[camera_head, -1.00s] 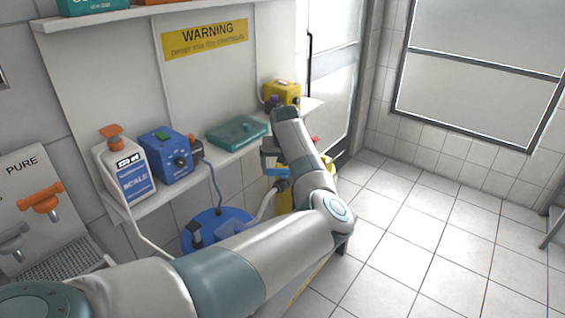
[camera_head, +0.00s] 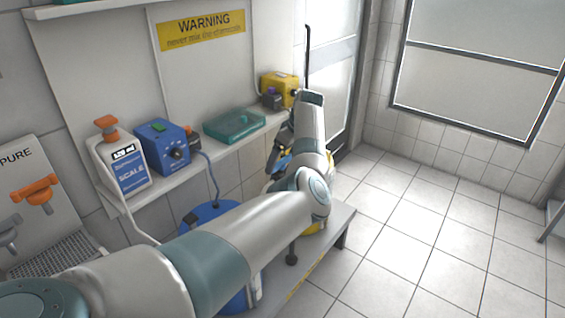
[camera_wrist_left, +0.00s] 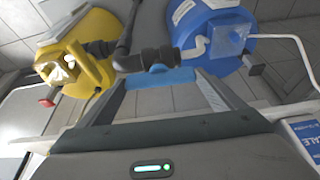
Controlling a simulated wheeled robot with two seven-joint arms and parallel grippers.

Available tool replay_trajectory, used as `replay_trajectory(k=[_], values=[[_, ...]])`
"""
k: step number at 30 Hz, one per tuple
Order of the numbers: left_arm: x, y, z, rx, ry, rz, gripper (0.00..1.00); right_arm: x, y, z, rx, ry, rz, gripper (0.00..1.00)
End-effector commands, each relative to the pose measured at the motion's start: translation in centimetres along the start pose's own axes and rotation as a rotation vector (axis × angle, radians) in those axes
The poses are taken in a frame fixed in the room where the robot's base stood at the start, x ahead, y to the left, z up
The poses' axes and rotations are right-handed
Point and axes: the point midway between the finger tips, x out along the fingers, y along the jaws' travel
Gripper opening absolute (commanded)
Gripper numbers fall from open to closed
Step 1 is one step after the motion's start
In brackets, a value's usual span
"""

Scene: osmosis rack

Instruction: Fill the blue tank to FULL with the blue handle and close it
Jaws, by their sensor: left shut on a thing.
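The blue tank (camera_head: 208,214) stands below the shelf in the head view, partly hidden by my left arm. It is at the top right in the left wrist view (camera_wrist_left: 222,40). The blue handle (camera_wrist_left: 162,79) sits on dark grey pipework in the wrist view, between the fingers of my left gripper (camera_wrist_left: 160,90), which is shut on it. In the head view my left gripper (camera_head: 277,153) is beside the shelf's right end, mostly hidden by its own wrist. The tank's level and any FULL mark cannot be read. My right gripper is in neither view.
A yellow tank (camera_wrist_left: 80,60) with a red knob stands left of the pipework in the wrist view. The shelf holds a white SCALE bottle (camera_head: 122,165), a blue pump (camera_head: 163,147), a teal tray (camera_head: 234,125) and a yellow pump (camera_head: 279,88).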

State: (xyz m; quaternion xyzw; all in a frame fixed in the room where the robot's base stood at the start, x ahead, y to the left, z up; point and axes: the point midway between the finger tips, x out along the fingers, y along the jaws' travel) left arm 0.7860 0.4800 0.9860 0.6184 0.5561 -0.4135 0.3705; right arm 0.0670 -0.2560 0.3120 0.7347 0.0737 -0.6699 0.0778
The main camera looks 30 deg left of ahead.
Motion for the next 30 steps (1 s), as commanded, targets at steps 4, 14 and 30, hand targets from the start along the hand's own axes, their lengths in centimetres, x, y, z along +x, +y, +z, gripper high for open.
replay_trajectory(k=[4, 14, 30], values=[[-0.05, 0.11, -0.1, -0.036, 0.001, -0.011, 0.65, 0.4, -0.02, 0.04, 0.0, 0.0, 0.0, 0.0], [-0.15, 0.1, -0.15, -0.052, 0.001, -0.017, 0.65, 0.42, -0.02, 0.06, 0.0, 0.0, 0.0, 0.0], [-0.29, 0.09, -0.02, -0.048, 0.0, -0.018, 1.0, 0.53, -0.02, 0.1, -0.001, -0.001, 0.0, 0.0]])
